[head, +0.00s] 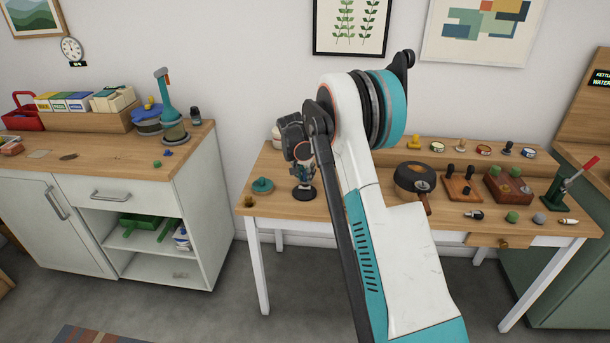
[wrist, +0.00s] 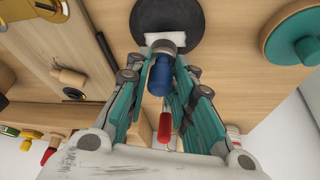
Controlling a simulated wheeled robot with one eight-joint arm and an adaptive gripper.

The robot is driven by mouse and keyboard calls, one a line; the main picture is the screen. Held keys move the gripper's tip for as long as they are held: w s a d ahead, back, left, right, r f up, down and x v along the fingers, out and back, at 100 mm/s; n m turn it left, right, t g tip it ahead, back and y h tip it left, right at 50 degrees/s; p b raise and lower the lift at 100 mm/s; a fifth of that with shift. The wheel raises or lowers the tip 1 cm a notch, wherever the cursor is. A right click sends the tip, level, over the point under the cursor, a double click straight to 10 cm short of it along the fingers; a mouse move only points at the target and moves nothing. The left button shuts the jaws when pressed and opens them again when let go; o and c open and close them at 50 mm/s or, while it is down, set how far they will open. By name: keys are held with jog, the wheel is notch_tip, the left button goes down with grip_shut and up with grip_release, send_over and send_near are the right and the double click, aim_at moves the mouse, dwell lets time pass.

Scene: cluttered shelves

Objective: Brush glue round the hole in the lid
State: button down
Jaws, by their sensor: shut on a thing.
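A flat black disc (head: 303,194), which looks like the lid, lies on the wooden table below my gripper (head: 301,160). It shows at the top of the wrist view (wrist: 167,20), partly cut off by the frame edge; I cannot make out its hole. My gripper (wrist: 162,72) is shut on a brush with a blue handle (wrist: 160,80) and a metal collar. The brush's wide white bristles (wrist: 165,38) overlap the disc's near edge in that view. I cannot tell whether they touch it. The gripper largely hides the brush in the head view.
A teal disc with a knob (head: 262,186) lies left of the black disc, also in the wrist view (wrist: 292,35). A dark pan (head: 413,178) and wooden boards with knobs (head: 462,188) stand to the right. A red-handled thing (wrist: 165,125) shows beyond my fingers.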

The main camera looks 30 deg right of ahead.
jog(key=shift+r+p, duration=1.85)
jog(key=shift+r, duration=1.6)
jog(key=shift+a, duration=0.15)
